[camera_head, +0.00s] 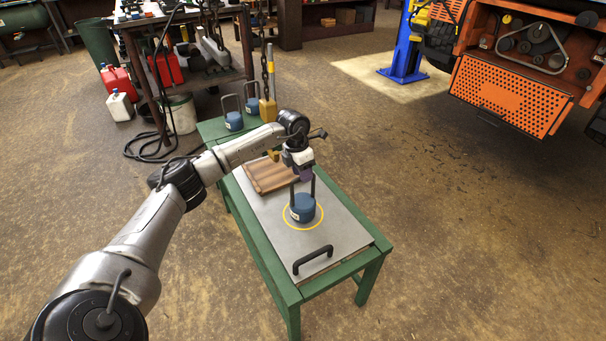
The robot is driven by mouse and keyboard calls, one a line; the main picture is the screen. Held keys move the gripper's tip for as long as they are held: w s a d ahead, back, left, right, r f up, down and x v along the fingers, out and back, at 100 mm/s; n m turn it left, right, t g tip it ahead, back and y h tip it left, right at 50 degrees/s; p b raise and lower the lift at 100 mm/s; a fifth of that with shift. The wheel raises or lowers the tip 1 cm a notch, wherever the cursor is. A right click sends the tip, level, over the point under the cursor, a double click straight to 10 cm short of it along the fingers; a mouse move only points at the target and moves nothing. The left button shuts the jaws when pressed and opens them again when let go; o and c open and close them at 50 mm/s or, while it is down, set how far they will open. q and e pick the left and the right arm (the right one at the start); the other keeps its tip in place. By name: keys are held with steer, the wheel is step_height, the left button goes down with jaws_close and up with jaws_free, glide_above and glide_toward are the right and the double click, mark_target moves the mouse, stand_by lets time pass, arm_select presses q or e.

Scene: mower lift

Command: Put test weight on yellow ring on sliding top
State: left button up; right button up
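A blue test weight (302,208) with a tall dark handle stands upright inside the yellow ring (287,222) on the grey sliding top (327,231). The top lies on a green table and has a black pull handle (313,259) at its near end. My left gripper (304,176) is over the weight, at the height of its handle. Its fingers are small and partly hidden, so I cannot tell whether they hold the handle. My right gripper does not show.
Two more blue weights (234,121) stand at the table's far end, near a hanging chain with a yellow hook block (268,108). A brown ribbed board (268,175) lies on the top behind the ring. The orange mower (512,92) is at upper right. Floor right of the table is clear.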

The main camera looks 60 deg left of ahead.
arm_select(q)
step_height(320, 180, up, 10)
steer(key=a+p, duration=0.1)
steer(key=p, duration=0.4)
steer(key=w+d+f+m+t+h, duration=0.1)
steer(key=w+d+f+t+h, duration=0.15)
steer(key=d, duration=0.55)
steer(key=w+d+f+t+h, duration=0.1)
steer(key=w+d+f+h, duration=0.25)
steer(key=d, duration=0.55)
steer(key=s+d+r+n+t+h, duration=0.15)
steer(key=d+n+t+h, duration=0.5)
steer(key=d, duration=1.15)
steer(key=s+f+n+t+y, duration=0.1)
steer(key=s+f+n+y, duration=0.6)
steer(key=n, duration=0.5)
steer(key=s+f+n+y, duration=0.4)
steer(key=s+n+y, duration=0.5)
steer(key=n, duration=0.4)
steer(key=s+d+f+n+g+h, duration=0.1)
steer(key=s+g, duration=0.3)
steer(key=s, duration=0.4)
steer(key=s+d+f+n+g+h, duration=0.1)
steer(key=s+f+g, duration=0.3)
steer(key=s, duration=0.5)
steer(key=shift+s+d+n, duration=0.3)
steer(key=shift+d+n, duration=0.4)
steer(key=shift+n, duration=0.15)
